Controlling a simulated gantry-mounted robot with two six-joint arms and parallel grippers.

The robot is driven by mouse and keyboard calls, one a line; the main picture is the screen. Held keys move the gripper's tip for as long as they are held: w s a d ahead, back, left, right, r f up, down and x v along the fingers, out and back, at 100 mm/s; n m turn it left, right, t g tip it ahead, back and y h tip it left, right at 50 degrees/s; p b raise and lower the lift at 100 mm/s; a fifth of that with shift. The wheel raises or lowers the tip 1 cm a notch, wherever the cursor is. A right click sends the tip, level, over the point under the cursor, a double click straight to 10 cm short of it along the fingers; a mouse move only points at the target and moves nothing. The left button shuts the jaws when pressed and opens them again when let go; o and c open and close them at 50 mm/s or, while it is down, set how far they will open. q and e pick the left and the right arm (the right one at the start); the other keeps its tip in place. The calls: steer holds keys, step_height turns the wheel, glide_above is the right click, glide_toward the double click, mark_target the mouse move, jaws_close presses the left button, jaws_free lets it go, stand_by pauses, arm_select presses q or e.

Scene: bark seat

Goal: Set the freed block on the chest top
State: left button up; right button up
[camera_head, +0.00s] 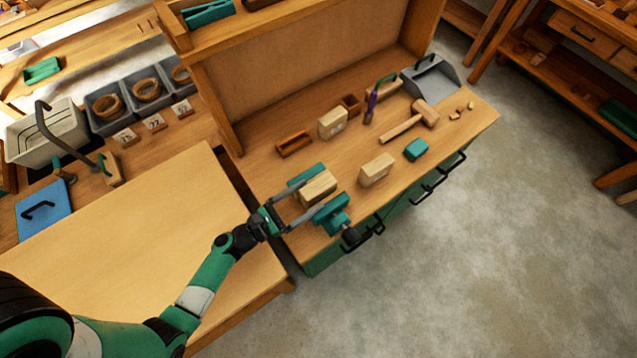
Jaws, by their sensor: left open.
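A pale wooden block (317,187) sits between the teal jaws of a vise (332,213) on the chest top (345,168), near its front left end. My left gripper (306,197) is open, with its two grey fingers reaching along either side of the block. I cannot tell whether the fingers touch it, or whether the vise jaws press on it. Part of the block is hidden by the gripper and the vise. My right gripper is not in view.
A bare wooden table (150,235) lies left. Bare wood shows between the vise and the nearest block.

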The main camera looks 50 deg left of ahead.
mark_target(319, 188)
arm_select(q)
steer(key=w, duration=0.5)
steer(key=shift+b, duration=0.3)
jaws_close()
